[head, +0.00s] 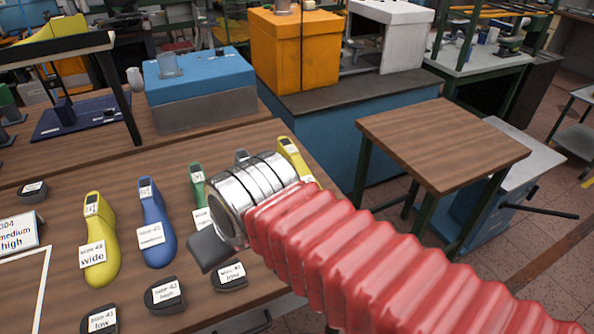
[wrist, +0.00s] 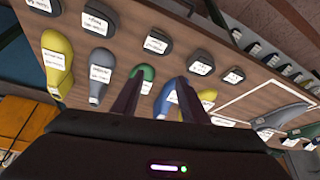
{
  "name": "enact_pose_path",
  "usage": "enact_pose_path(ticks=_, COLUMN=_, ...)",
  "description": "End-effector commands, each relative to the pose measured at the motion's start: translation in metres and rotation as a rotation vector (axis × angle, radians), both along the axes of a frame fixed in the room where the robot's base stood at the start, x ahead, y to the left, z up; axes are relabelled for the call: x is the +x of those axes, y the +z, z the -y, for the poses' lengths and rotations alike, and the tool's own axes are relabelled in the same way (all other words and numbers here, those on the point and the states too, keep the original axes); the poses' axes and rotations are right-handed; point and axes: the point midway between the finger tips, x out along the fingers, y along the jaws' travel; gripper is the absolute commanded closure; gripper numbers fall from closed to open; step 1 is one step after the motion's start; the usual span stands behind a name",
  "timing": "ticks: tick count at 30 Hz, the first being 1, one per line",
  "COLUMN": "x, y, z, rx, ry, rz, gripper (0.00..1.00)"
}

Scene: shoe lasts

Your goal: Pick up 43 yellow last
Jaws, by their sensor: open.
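One yellow last (head: 99,245) stands at the left of the row in the head view; its label reads "wide", with a size I cannot read surely. It appears as the yellow last right of my fingers in the wrist view (wrist: 208,97). Another yellow last (head: 290,154) stands at the far right of the row, partly hidden by my arm; it shows large at the left of the wrist view (wrist: 57,60). My gripper (wrist: 161,78) is open and empty above the row, its fingers over the green and blue lasts.
Between the yellow lasts stand a blue last (head: 153,228), a green last (head: 198,190) and a grey last (wrist: 99,78). Dark labelled blocks (head: 165,295) lie along the table's near side. A blue box (head: 200,85) stands behind. White lines mark the table at left.

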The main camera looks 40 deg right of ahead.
Motion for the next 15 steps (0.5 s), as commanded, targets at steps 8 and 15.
enact_pose_path(ticks=8, x=0.031, y=0.012, z=0.014, rx=-0.003, ry=-0.029, rz=-0.018, gripper=0.4)
enact_pose_path(ticks=15, x=0.08, y=0.025, z=0.056, rx=-0.004, ry=-0.078, rz=-0.04, gripper=0.31)
